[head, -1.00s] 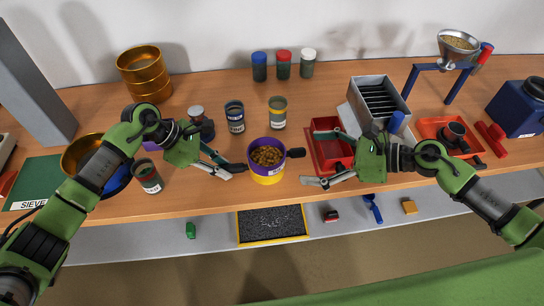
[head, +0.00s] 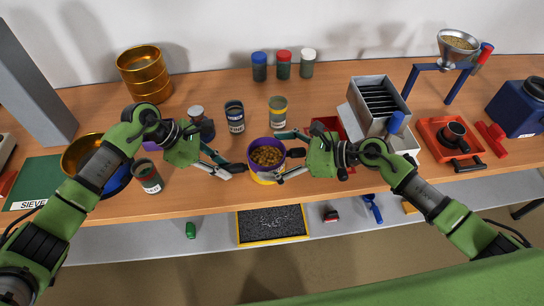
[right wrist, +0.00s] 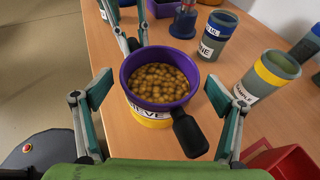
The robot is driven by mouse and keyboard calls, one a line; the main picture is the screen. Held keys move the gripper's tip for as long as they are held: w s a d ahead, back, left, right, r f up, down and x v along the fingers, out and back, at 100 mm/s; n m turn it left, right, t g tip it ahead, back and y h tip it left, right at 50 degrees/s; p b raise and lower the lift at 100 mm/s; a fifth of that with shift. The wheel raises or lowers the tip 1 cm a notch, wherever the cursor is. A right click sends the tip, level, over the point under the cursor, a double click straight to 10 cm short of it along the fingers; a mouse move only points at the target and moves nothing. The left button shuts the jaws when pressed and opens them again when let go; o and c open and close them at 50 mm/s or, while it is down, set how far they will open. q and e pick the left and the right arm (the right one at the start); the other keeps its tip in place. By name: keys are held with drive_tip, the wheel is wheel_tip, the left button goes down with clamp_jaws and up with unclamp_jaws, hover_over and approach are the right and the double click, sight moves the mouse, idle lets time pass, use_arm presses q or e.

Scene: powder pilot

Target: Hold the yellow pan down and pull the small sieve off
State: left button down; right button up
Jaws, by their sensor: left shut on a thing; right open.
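The small sieve (head: 266,145) is a purple ring with a dark handle, filled with brown lumps; it also shows in the right wrist view (right wrist: 137,105). It sits on the yellow pan (head: 262,180), whose lower part shows beneath it in the right wrist view (right wrist: 150,122). My left gripper (head: 243,168) is at the left side of the pan, shut on it. My right gripper (head: 279,158) is open, with its fingers on either side of the sieve near its handle. In the right wrist view both fingers stand apart from the sieve.
A fine jar (head: 235,117) and a sample jar (head: 278,113) stand behind the sieve. A red tray (right wrist: 287,160) lies right of it, partly hidden by my right arm. A red-banded jar (head: 147,177) stands near my left arm. The table's front edge is close.

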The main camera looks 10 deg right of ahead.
drive_tip(key=shift+w+a+f, duration=0.25)
drive_tip(key=shift+w+a, duration=0.05)
drive_tip(key=shift+a, duration=0.25)
drive_tip(key=c, duration=1.7)
drive_tip(key=shift+o, duration=0.2)
drive_tip(key=shift+r, duration=2.55)
drive_tip(key=shift+r, duration=2)
